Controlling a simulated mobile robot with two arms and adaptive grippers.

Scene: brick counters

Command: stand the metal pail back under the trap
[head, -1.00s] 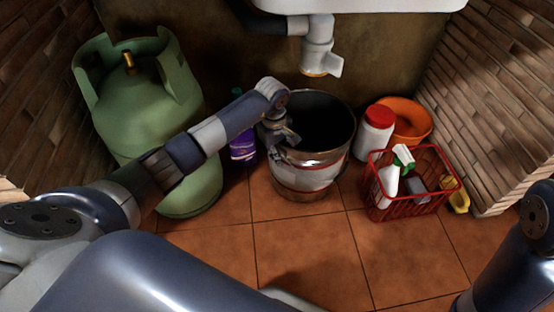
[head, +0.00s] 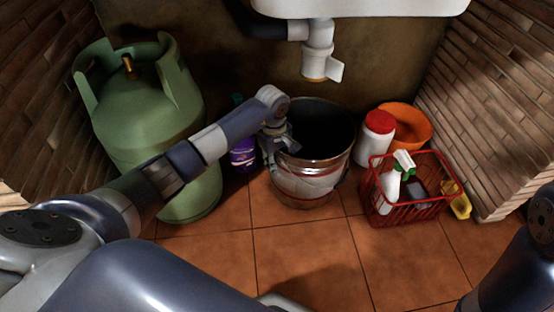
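The metal pail (head: 312,185) stands upright on the tiled floor with its dark open mouth facing up and a pale band around its side. The white trap (head: 318,52) hangs from the basin, above and behind the pail in the head view. My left gripper (head: 282,147) is at the pail's left rim, pointing down and overlapping the rim in the picture. Its fingertips are small and dark, so I cannot tell whether they grip the rim. My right gripper is out of view; only part of my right arm shows at the right edge.
A green gas cylinder (head: 150,110) stands left, with a purple bottle (head: 243,153) between it and the pail. Right of the pail are a red-capped white jar (head: 376,140), an orange bowl (head: 408,125), a red basket (head: 405,208) and a yellow object (head: 459,205). Front tiles are clear.

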